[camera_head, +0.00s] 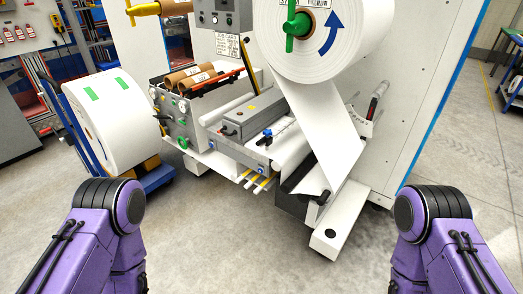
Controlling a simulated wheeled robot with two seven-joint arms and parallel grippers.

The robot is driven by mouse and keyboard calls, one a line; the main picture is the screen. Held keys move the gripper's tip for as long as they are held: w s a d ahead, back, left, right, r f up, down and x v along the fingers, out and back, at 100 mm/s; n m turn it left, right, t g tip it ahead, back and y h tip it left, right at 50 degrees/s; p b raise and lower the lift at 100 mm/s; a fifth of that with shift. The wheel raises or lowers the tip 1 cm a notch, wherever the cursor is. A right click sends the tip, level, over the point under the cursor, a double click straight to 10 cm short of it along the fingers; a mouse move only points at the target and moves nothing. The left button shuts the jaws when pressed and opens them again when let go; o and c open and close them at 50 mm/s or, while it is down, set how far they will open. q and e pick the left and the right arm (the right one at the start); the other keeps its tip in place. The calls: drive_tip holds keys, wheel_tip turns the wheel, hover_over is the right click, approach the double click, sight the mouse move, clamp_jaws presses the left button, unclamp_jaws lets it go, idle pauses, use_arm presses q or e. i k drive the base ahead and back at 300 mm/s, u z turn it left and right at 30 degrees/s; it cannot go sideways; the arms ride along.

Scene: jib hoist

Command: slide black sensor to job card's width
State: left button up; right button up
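The job card (228,45) is a white printed sheet on the front of the machine below the control box; its text is too small to read beyond the heading. I cannot tell for sure which part is the black sensor. A small dark block with a blue knob (267,134) sits on the grey bar (240,118) before the paper web. Another small dark part (370,113) is on a white marked plate at the right of the web. Both of my purple arms show at the lower left and lower right, but neither gripper is in view.
A large white paper roll (330,50) with a green handle feeds a web (325,125) downward. Another white roll (110,118) stands on a blue cart (158,178) at left. Brown cores (190,77) lie in a tray. The floor in front is clear.

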sight(269, 142)
drive_tip(key=z, duration=0.85)
drive_tip(key=i, duration=1.2)
drive_tip(key=u, duration=0.35)
